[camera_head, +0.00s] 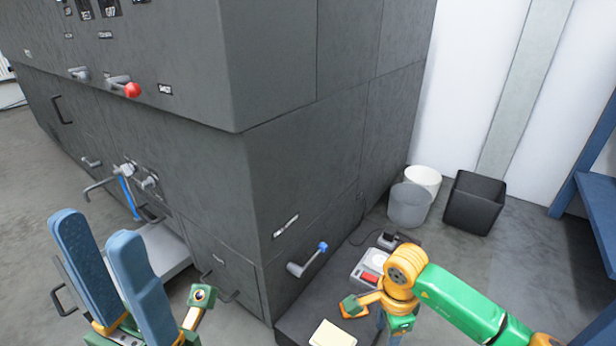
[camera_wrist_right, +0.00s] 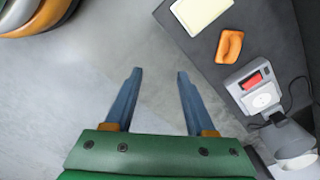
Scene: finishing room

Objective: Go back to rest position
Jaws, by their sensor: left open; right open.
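My left gripper (camera_head: 100,225) is in the lower left of the head view. Its two blue fingers stand apart and hold nothing, in front of the big dark grey machine (camera_head: 300,170). My right gripper shows best in the right wrist view (camera_wrist_right: 158,74). Its two blue fingers are spread with only bare floor between them. In the head view, the right arm comes in from the lower right, and its wrist hides most of that gripper.
A dark low surface (camera_head: 290,325) beside the machine bears a cream block (camera_head: 332,335), an orange piece (camera_wrist_right: 229,47) and a light device with a red part (camera_head: 369,277). A whitish bin (camera_head: 408,205) and black bin (camera_head: 474,203) stand behind. Blue shelving (camera_head: 598,200) is at right.

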